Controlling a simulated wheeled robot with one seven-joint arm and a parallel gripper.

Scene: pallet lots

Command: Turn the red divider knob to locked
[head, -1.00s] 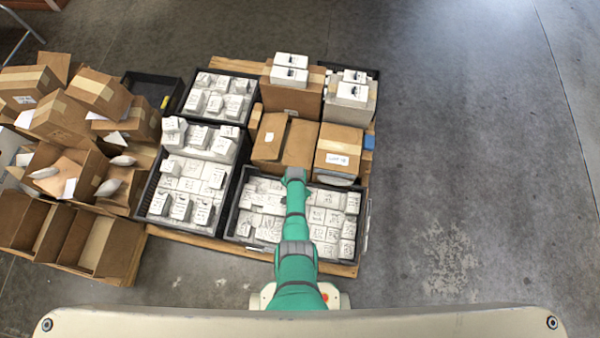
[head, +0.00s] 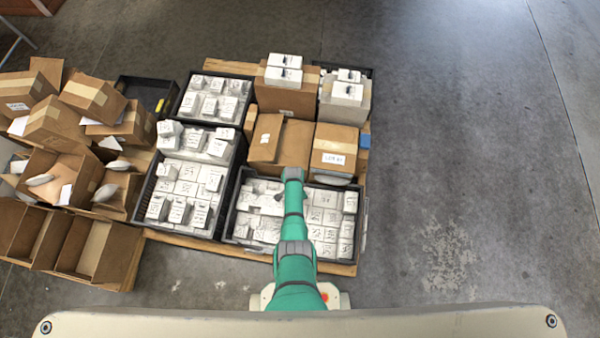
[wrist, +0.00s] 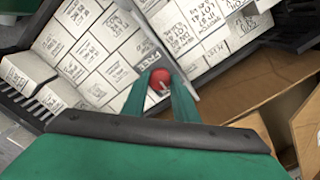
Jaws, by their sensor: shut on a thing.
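The red knob (wrist: 160,80) shows in the wrist view, between the tips of my gripper (wrist: 160,87). My gripper's two green fingers are shut on it from either side. A dark mark or slot shows on the knob's lower part; its lock setting cannot be read. In the head view my green arm reaches over the front right black crate (head: 240,205), and the knob and fingertips are hidden there.
White boxes (wrist: 185,25) fill the crate around the knob. Brown cartons (head: 281,143) stand right behind the crate on the wooden pallet (head: 190,240). Another black crate (head: 150,190) stands to the left, with open cartons (head: 100,250) beyond. The floor at right is clear.

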